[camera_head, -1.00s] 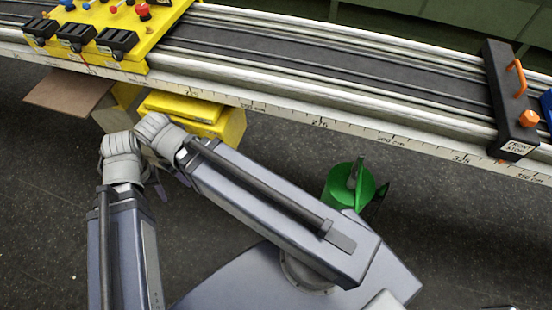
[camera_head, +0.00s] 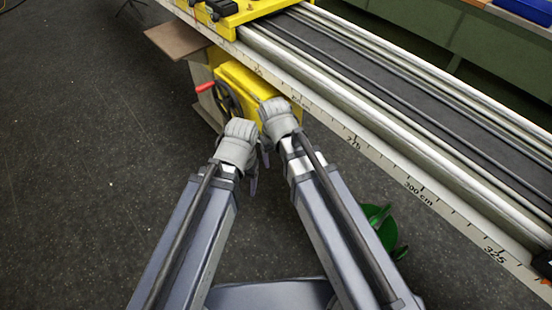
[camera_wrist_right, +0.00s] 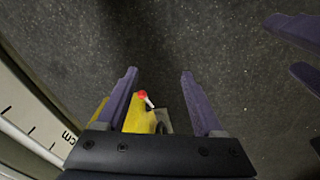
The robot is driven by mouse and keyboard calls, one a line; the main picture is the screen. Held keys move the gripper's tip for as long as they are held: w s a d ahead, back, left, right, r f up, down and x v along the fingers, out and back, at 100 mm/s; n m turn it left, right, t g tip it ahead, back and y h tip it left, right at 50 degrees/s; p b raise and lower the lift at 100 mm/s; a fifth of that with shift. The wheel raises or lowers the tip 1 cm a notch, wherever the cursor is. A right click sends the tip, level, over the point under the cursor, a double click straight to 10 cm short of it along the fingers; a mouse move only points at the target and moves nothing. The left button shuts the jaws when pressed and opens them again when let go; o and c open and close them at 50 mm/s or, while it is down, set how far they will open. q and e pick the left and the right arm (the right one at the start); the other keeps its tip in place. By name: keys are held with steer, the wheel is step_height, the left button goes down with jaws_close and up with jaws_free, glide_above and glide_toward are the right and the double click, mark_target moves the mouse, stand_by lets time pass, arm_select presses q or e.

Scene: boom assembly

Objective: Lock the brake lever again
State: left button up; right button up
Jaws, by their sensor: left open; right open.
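A lever with a red grip (camera_head: 206,87) sticks out left from a black handwheel (camera_head: 229,100) on the yellow box (camera_head: 245,85) under the track. I cannot tell whether this is the brake lever. In the right wrist view a red tip (camera_wrist_right: 142,94) on a pale stem shows beside yellow metal, between the fingers of my right gripper (camera_wrist_right: 160,72) in the picture. That gripper is open and holds nothing. My left gripper (camera_head: 255,172) is open in front of the yellow box; its fingers also show at the right wrist view's right edge.
The track with its white centimetre scale (camera_head: 355,140) runs down to the right, close to my right arm. A brown board (camera_head: 177,40) juts out at the left. A green object (camera_head: 380,225) lies beside my right arm. The dark floor on the left is clear.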

steer(key=w+f+m+t+y+b, duration=0.1)
steer(key=w+f+t+b, duration=0.2)
steer(key=w+f+b, duration=1)
steer(key=w+f, duration=0.1)
steer(key=w, duration=0.4)
steer(key=shift+w+d+f, duration=0.15)
steer(key=shift+w+f, duration=0.15)
steer(key=shift+f, duration=0.05)
steer(key=shift+f, duration=0.1)
steer(key=b+x, duration=0.7)
steer(key=shift+w+f+b, duration=0.2)
steer(key=shift+f+b, duration=0.1)
steer(key=shift+c, duration=0.3)
jaws_close()
